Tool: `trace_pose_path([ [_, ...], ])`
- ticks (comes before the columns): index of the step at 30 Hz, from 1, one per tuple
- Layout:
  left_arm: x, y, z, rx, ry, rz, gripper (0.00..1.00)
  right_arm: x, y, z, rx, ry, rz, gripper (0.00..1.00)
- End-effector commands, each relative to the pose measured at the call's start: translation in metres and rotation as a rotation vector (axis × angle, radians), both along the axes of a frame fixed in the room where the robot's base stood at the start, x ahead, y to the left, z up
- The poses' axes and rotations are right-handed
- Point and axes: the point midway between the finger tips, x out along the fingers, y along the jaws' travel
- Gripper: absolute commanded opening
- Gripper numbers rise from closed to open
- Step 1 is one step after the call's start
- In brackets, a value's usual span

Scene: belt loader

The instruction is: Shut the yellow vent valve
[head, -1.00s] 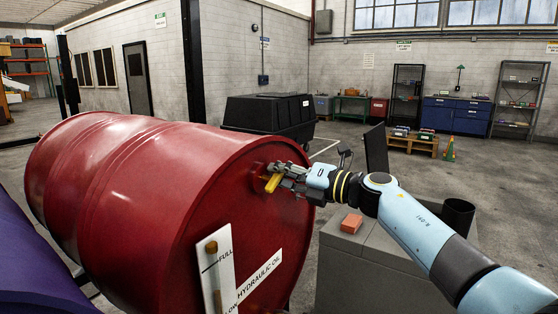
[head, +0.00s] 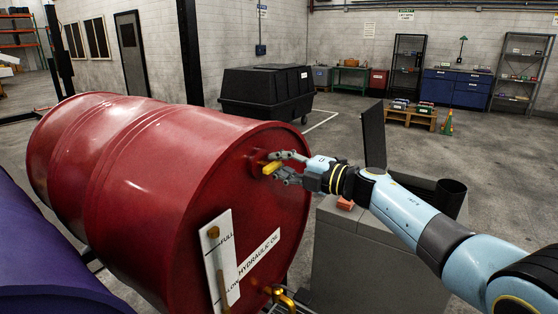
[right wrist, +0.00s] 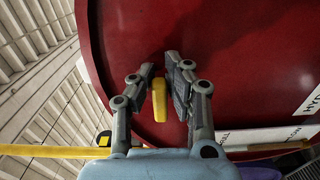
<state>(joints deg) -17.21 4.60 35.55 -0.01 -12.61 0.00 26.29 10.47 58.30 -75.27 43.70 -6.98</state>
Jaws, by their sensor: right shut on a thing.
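A large red drum (head: 130,165) lies on its side, its round end facing right. The yellow vent valve (head: 271,168) sits near the upper right of that end. In the head view its handle lies nearly level, its right end slightly higher. My right gripper (head: 274,168) is shut on the handle, one finger above and one below. In the right wrist view the yellow handle (right wrist: 159,100) stands upright between the fingertips (right wrist: 159,75), in front of the red drum end. The valve's base is partly hidden by the fingers. My left gripper is not in view.
A white level gauge (head: 221,262) and a label are on the drum end, with a brass tap (head: 284,297) at its bottom. A grey cabinet (head: 360,260) with an orange block (head: 345,203) stands right. A purple drum (head: 40,265) lies left. Open floor lies behind.

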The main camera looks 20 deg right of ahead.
Motion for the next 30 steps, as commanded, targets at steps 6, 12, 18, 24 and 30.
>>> trace_pose_path([
  [6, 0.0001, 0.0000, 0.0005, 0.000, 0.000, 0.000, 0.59, -0.0005, 0.0010, -0.0009, 0.012, 0.008, 0.003, 0.00],
  [12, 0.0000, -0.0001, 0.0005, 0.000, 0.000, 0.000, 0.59, -0.0006, 0.0009, -0.0010, 0.011, 0.009, 0.002, 0.00],
  [18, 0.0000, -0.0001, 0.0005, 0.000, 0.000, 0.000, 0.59, -0.0004, 0.0007, -0.0009, 0.009, 0.007, 0.002, 0.33],
  [24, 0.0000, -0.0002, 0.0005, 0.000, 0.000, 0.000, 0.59, -0.0002, 0.0002, -0.0005, 0.008, 0.006, 0.001, 0.38],
  [30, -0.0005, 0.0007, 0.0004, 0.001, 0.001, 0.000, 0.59, -0.0052, -0.0048, -0.0008, 0.006, 0.005, -0.001, 0.38],
])
